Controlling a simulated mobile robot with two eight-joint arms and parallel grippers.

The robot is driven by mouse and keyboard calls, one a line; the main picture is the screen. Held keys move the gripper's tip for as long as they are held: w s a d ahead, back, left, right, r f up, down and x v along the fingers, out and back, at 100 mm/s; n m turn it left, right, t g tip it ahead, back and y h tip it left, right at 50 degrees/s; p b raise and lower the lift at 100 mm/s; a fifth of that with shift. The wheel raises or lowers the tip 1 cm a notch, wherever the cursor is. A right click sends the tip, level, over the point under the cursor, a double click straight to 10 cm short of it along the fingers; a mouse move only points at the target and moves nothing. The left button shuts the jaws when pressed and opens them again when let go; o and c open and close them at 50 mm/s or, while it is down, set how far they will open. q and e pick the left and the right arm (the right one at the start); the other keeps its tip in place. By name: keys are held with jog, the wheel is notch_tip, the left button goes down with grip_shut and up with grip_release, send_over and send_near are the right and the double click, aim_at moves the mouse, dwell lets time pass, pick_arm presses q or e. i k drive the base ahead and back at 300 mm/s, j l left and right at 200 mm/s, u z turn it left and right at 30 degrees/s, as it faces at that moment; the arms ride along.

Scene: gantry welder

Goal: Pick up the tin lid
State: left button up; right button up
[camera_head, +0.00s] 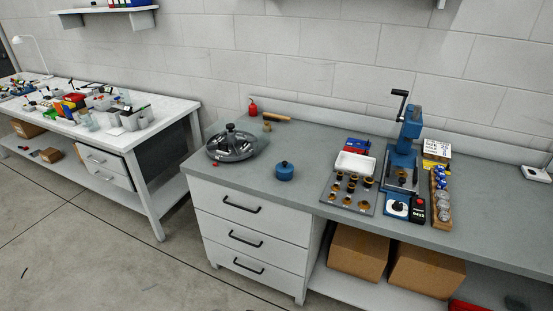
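A small round blue tin (285,174) stands on the grey workbench (310,140), left of the middle. Its blue lid (285,164) has a small knob on top and appears to sit on the tin. The join between lid and tin is too small to make out. Nothing touches the tin, and bare bench surrounds it. Neither of my grippers is in view.
A round grey tray (214,152) with a dark centre knob is left of the tin. To the right are a dark plate (329,200) with brass parts, a white tray (373,164) and a blue hand press (408,140). Bench space before the tin is clear.

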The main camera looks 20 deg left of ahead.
aim_at(285, 167)
jog(key=i+j, duration=0.3)
jog(key=j, duration=0.2)
jog(key=i+j, duration=0.25)
jog(key=j, duration=0.2)
jog(key=i+j, duration=0.3)
jog(key=j, duration=0.2)
jog(key=i+j, duration=0.3)
jog(key=j, duration=0.15)
